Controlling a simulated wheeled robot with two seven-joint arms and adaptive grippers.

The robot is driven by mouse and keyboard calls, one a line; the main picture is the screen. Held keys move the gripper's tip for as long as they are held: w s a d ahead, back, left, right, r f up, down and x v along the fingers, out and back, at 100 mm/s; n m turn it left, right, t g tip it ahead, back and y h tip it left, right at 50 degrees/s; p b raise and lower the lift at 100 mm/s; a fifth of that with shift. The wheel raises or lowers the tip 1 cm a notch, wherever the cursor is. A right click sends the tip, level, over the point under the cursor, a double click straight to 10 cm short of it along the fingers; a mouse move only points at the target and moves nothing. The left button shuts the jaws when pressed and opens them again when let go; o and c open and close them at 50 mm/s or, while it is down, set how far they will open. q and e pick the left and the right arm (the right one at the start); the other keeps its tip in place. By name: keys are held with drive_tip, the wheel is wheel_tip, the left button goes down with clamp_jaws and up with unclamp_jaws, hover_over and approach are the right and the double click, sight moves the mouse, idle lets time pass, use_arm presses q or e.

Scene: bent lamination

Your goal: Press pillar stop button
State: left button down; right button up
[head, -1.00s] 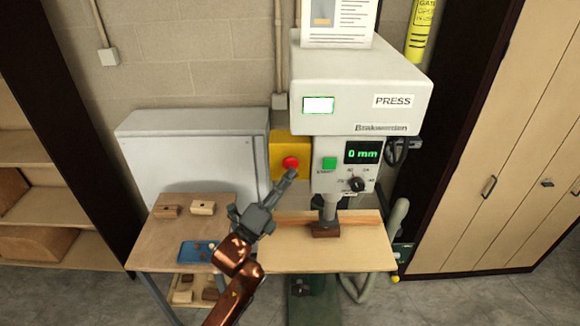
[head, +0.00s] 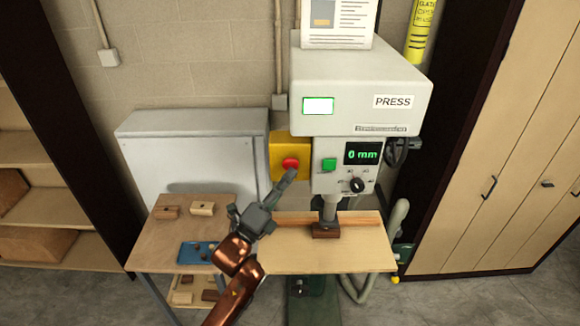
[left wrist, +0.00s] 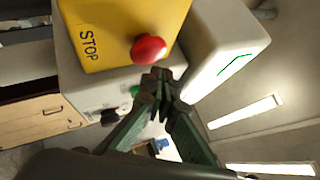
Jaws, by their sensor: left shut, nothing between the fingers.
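The stop button is a red mushroom knob (head: 290,164) on a yellow box (head: 279,148), left of the press (head: 350,100). In the left wrist view the red knob (left wrist: 148,49) stands out from the yellow box (left wrist: 110,30) marked STOP. My left gripper (head: 291,172) is shut and empty, its tips at the lower edge of the knob in the head view. In the left wrist view its fingertips (left wrist: 160,75) are just below the knob; whether they touch it I cannot tell. My right gripper is not in view.
A green button (head: 329,164) and a dial (head: 357,185) are on the press front, right of the knob. A wooden block (head: 326,230) lies under the ram. A grey cabinet (head: 190,155) stands left; a blue tray (head: 190,255) lies on the side table.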

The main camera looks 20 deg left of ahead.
use_arm(q)
drive_tip(key=shift+w, duration=0.15)
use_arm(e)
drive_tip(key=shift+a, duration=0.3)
use_arm(q)
drive_tip(key=shift+w+a, duration=0.15)
drive_tip(key=shift+w, duration=0.15)
drive_tip(key=shift+w, duration=0.2)
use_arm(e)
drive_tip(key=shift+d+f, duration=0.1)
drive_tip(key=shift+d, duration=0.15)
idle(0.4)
use_arm(q)
drive_tip(key=shift+w+a, duration=0.15)
drive_tip(key=shift+w, duration=0.15)
idle(0.4)
drive_tip(key=shift+s, duration=0.1)
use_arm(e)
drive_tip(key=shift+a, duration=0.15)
use_arm(q)
drive_tip(key=shift+s, duration=0.1)
drive_tip(key=shift+s+d, duration=0.25)
drive_tip(key=shift+s, duration=0.5)
